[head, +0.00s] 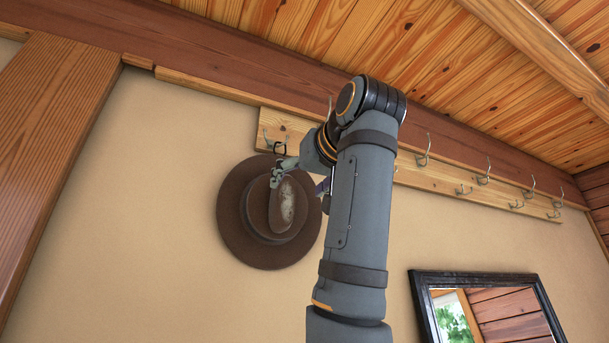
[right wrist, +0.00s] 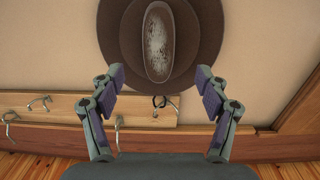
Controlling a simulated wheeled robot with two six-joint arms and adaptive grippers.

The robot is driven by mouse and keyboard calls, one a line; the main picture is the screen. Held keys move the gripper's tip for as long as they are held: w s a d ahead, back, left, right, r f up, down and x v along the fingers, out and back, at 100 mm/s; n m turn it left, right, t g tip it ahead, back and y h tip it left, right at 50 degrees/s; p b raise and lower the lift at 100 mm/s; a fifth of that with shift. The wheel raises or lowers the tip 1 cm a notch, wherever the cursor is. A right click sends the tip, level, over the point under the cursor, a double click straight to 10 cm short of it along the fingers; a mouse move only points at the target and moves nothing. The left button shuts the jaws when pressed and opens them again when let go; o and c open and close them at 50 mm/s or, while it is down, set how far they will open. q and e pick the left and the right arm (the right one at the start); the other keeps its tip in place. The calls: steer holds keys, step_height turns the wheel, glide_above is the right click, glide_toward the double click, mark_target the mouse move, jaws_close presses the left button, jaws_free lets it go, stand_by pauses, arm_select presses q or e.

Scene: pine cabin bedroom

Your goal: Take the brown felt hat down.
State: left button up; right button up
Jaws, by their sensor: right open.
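The brown felt hat (head: 233,216) hangs flat against the wall, crown facing out, from a hook at the left end of the wooden rack (head: 430,177). A dark loop (head: 280,148) shows at the hook above its brim. My right gripper (head: 298,182) is in front of the hat's upper right part, fingers apart. In the right wrist view, which is upside down, the hat (right wrist: 205,25) lies beyond the open fingers (right wrist: 156,77), with nothing between them. The loop (right wrist: 160,102) shows there too. I cannot tell whether a finger touches the brim. My left gripper is not in view.
Several empty metal hooks (head: 484,172) stick out along the rack to the right. A dark-framed mirror (head: 418,300) is on the wall at lower right. A wooden post (head: 60,130) stands at left. The wall (head: 150,240) below and left of the hat is bare.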

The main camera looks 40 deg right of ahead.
mark_target(288, 186)
steer(key=p+x, duration=0.3)
steer(key=x, duration=0.5)
steer(key=shift+w+d, duration=0.25)
steer(key=shift+w, duration=0.05)
steer(key=shift+s, duration=0.1)
steer(key=shift+a, duration=0.1)
steer(key=c, duration=1.3)
steer(key=shift+r, duration=1.4)
